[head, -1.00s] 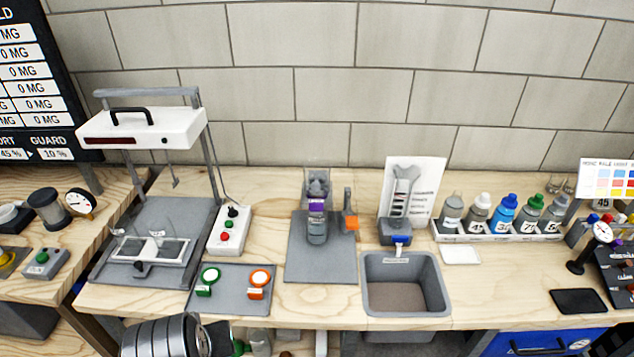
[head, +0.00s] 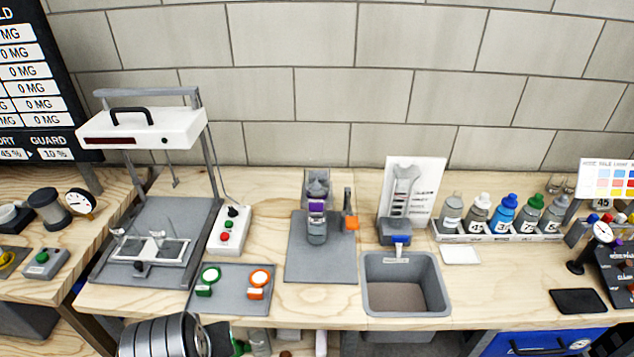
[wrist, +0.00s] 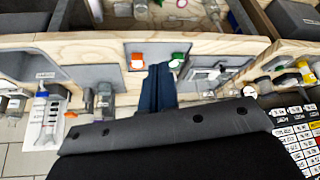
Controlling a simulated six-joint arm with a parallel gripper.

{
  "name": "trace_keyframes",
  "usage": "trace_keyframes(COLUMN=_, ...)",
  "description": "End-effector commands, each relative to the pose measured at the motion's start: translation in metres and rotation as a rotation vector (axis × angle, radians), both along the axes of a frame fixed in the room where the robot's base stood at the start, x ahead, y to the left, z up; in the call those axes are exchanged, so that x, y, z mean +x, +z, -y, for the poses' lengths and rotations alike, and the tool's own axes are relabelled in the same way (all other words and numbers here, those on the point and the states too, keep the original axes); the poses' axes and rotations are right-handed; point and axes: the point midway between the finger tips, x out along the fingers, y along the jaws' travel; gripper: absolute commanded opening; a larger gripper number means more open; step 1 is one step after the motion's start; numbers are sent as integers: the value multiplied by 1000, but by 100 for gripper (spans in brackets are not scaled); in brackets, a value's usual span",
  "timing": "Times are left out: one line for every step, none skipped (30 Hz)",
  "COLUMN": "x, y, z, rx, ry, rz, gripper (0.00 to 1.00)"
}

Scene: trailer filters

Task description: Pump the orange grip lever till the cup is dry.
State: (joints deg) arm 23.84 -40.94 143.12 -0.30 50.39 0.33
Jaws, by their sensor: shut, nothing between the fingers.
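The orange grip lever (head: 351,222) sits at the right side of a small stand on a grey mat (head: 300,262), in the middle of the bench. A purple-topped grey container (head: 317,228) stands beside it on the mat. I cannot make out a cup or any liquid level for certain. The container also shows small in the wrist view (wrist: 104,100), left of my gripper. My gripper (wrist: 157,70) shows in the wrist view as dark blue fingers, shut and empty, apart from the lever. In the head view its fingertips cannot be made out.
A grey sink (head: 440,290) is right of the mat. A white-headed frame (head: 150,128) and a switch box (head: 230,230) stand left. Green (head: 208,280) and orange (head: 258,284) controls sit on a front plate. Bottles (head: 505,215) stand in a rack at right.

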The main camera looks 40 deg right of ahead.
Motion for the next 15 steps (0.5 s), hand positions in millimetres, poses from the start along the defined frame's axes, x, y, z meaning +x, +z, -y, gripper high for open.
trace_keyframes(x=0, y=0, z=0, rx=0, ry=0, rz=0, gripper=0)
trace_keyframes(x=0, y=0, z=0, rx=0, ry=0, rz=0, gripper=0)
trace_keyframes(x=0, y=0, z=0, rx=0, ry=0, rz=0, gripper=0)
trace_keyframes(x=0, y=0, z=0, rx=0, ry=0, rz=0, gripper=0)
trace_keyframes(x=0, y=0, z=0, rx=0, ry=0, rz=0, gripper=0)
trace_keyframes(x=0, y=0, z=0, rx=0, ry=0, rz=0, gripper=0)
trace_keyframes(x=0, y=1, z=0, rx=0, ry=0, rz=0, gripper=0)
trace_keyframes(x=0, y=2, z=0, rx=0, ry=0, rz=1, gripper=0)
trace_keyframes(x=1, y=5, z=0, rx=-1, ry=0, rz=2, gripper=0)
trace_keyframes(x=1, y=7, z=0, rx=-1, ry=0, rz=2, gripper=0)
trace_keyframes(x=1, y=10, z=0, rx=-1, ry=0, rz=3, gripper=0)
trace_keyframes(x=1, y=14, z=0, rx=-1, ry=0, rz=3, gripper=0)
trace_keyframes(x=1, y=18, z=0, rx=-1, ry=0, rz=3, gripper=0)
trace_keyframes(x=1, y=21, z=0, rx=-2, ry=0, rz=4, gripper=0)
trace_keyframes(x=0, y=25, z=0, rx=-1, ry=0, rz=3, gripper=0)
